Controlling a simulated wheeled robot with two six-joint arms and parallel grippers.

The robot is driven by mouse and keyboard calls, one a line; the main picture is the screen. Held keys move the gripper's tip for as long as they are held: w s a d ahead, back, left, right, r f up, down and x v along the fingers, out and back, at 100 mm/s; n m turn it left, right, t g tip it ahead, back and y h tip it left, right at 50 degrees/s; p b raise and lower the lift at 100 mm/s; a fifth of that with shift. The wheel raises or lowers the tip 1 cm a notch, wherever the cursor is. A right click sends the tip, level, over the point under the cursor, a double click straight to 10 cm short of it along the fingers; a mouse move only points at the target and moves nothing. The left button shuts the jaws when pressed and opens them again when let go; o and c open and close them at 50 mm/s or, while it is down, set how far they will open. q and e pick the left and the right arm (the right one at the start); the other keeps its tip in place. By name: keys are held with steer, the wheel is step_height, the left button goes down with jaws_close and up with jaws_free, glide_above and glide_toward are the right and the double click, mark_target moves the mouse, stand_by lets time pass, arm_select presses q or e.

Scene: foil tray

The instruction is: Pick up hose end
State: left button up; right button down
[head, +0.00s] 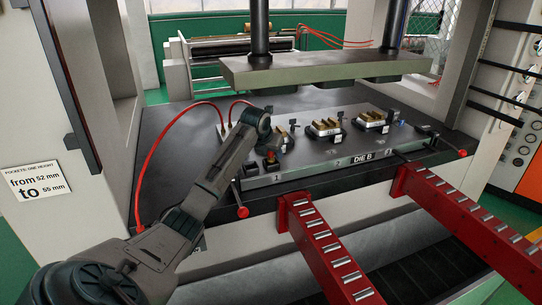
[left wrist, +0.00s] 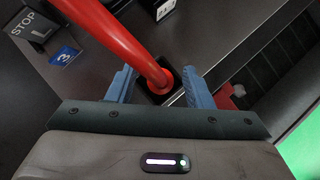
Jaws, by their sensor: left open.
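The red hose (head: 160,146) arches from the left side of the press bed up and over behind my left arm. In the left wrist view the hose (left wrist: 118,38) comes down between the two blue fingers of my left gripper (left wrist: 160,88). Its lower end (left wrist: 163,80) stands in a dark square socket. The fingers are open, one on each side of the hose end, with gaps beside it. In the head view my left gripper (head: 269,155) is low over the near left part of the die, partly hidden by its own wrist. My right gripper is in neither view.
The die labelled DIE B (head: 362,158) carries several metal blocks (head: 325,127). The upper press plate (head: 325,68) hangs above it. Two red roller rails (head: 325,250) run toward me in front. A STOP block (left wrist: 35,22) and a blue tag numbered 3 (left wrist: 65,57) lie beside the hose.

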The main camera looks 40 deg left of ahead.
arm_select(q)
steer(key=shift+w+f, duration=0.15)
steer(key=shift+f, duration=0.15)
steer(key=shift+r, duration=0.1)
steer(key=shift+c, duration=1.4)
jaws_close()
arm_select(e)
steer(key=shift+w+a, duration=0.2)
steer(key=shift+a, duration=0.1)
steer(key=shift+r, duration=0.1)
